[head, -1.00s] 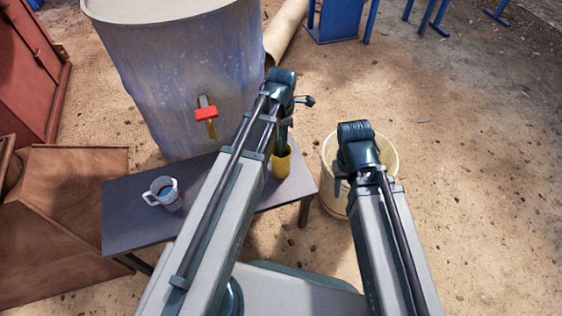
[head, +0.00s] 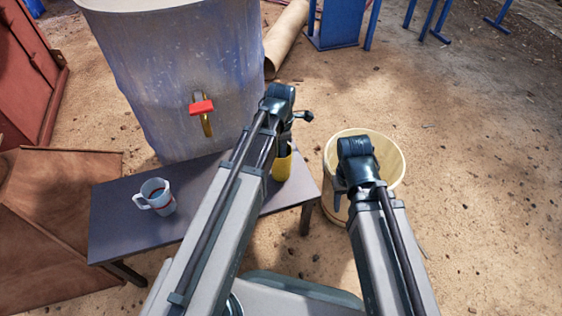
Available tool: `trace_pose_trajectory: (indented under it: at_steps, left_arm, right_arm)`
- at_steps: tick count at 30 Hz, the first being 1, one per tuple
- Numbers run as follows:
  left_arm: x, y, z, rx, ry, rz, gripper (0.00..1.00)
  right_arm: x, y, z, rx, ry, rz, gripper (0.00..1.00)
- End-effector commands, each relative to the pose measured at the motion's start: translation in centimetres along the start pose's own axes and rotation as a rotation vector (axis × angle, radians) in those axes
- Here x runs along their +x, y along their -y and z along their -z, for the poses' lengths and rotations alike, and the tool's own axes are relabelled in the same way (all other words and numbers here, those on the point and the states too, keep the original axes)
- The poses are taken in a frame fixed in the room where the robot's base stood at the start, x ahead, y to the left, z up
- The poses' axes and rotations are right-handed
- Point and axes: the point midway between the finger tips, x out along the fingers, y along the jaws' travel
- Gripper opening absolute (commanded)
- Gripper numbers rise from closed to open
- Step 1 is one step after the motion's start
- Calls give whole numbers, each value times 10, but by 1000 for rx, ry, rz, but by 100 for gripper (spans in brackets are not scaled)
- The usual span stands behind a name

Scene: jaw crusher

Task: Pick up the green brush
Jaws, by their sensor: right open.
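A yellow cup (head: 281,168) stands at the right end of the grey table. Dark shapes show above its rim; I cannot clearly tell the green brush from my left gripper there. My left gripper (head: 292,132) is over the cup, its wrist hiding much of it. Whether its jaws are open, or touch anything, cannot be made out. My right gripper (head: 340,192) is in front of the cream bucket, mostly hidden under its own wrist, open.
The grey table (head: 115,222) carries a white mug (head: 157,196) on its left. Behind stands a large barrel (head: 165,75) with a red-handled tap (head: 202,108). The cream bucket (head: 392,160) stands right of the table. Brown panels (head: 60,200) lie left. Sandy ground is open at right.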

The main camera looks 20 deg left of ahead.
Motion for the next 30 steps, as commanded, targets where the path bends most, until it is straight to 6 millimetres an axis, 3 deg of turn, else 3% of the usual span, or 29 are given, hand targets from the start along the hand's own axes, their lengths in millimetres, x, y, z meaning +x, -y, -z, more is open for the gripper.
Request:
trace_pose_trajectory:
  at_steps: [6,11,30]
  left_arm:
    - [-1,0,0,0,0,0,29]
    - [-1,0,0,0,0,0,1]
    - [-5,0,0,0,0,0,0]
  right_arm:
    - [-1,0,0,0,0,0,50]
    - [-1,0,0,0,0,0,50]
    - [-5,0,0,0,0,0,50]
